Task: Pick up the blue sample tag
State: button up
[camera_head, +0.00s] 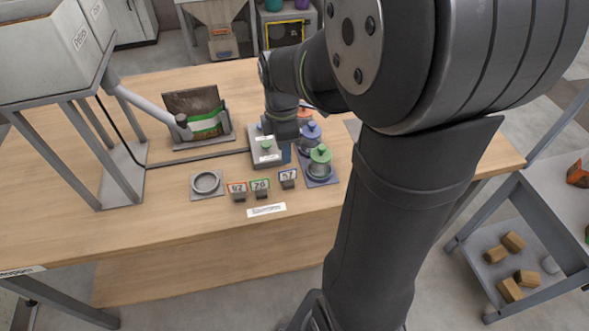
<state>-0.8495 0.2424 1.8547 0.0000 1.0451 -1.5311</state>
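Three small numbered tags stand in a row near the table's front edge. The one reading 57 (287,175), at the right of the row, has a dark bluish border and appears to be the blue tag. The tag 76 (261,185) has a green border and the tag 92 (238,189) a red one. My gripper (284,146) points down behind the 57 tag, beside a grey box with a green button (265,157). A small blue patch shows just below the gripper; I cannot tell what it belongs to. The fingertips are not clearly visible.
Lidded canisters with green (320,156) and blue (310,131) tops stand right of the gripper. A round dish (206,182) sits left of the tags, a white label strip (266,210) in front. A pellet bag (198,110) stands behind. The front left tabletop is clear.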

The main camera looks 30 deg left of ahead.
aim_at(288, 170)
notch_tip(288, 170, down, 3)
jog(key=shift+f, duration=0.15)
jog(key=shift+w+d+f, duration=0.1)
jog(key=shift+d+f, duration=0.05)
jog(key=shift+f, duration=1.2)
jog(key=shift+w+d+f, duration=0.1)
jog(key=shift+d+f, duration=0.05)
jog(key=shift+f, duration=1.15)
jog(key=shift+c, duration=0.4)
grip_shut()
